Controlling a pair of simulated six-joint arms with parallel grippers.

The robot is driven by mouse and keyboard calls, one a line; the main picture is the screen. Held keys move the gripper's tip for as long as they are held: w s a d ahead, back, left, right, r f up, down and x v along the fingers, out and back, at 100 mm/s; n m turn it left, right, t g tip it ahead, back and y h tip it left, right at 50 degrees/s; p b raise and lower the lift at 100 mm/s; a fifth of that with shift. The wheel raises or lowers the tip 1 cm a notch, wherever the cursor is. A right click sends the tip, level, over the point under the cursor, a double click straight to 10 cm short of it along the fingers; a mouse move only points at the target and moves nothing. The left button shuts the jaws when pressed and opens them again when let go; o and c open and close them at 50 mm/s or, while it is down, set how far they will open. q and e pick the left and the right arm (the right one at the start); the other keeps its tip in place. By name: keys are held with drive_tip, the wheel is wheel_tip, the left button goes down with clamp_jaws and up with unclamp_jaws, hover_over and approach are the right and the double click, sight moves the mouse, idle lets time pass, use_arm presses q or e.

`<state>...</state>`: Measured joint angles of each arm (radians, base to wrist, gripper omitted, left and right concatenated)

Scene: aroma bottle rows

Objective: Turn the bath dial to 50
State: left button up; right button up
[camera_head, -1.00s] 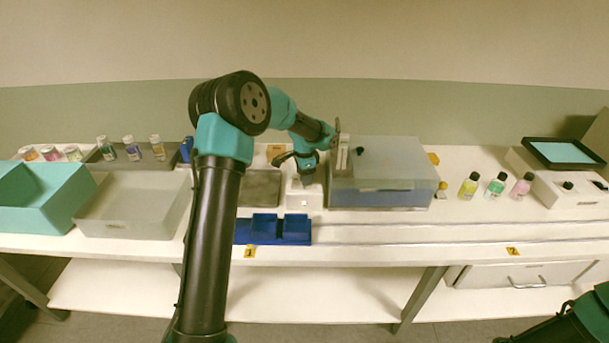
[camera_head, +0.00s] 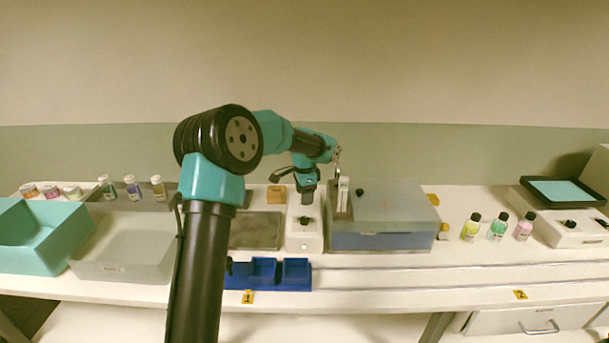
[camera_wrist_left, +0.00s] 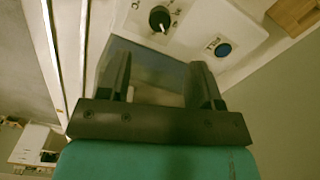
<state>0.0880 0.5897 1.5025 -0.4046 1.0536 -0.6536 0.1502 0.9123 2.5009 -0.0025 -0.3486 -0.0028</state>
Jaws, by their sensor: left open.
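The bath (camera_head: 382,241) is a blue-grey box with a translucent lid, at the middle of the table. A white control box (camera_head: 304,243) stands against its left side and carries a black dial (camera_head: 304,221). In the left wrist view the dial (camera_wrist_left: 159,19) shows a pale pointer mark; its scale is too small to read. A round blue button (camera_wrist_left: 222,49) sits beside it on the same panel. My left gripper (camera_head: 307,198) points down above the control box, open and empty, apart from the dial. Its two fingers (camera_wrist_left: 160,72) show in the wrist view. My right gripper is out of view.
A brown block (camera_head: 277,194) and a dark flat plate (camera_head: 256,231) lie left of the control box. A blue tray (camera_head: 267,274) is in front. A metal upright piece (camera_head: 342,192) stands at the bath's left edge. Several bottles (camera_head: 498,227) stand to the right.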

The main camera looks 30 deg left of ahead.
use_arm(q)
wheel_tip(320, 180, up, 7)
drive_tip(key=shift+r, duration=0.2)
idle(0.5)
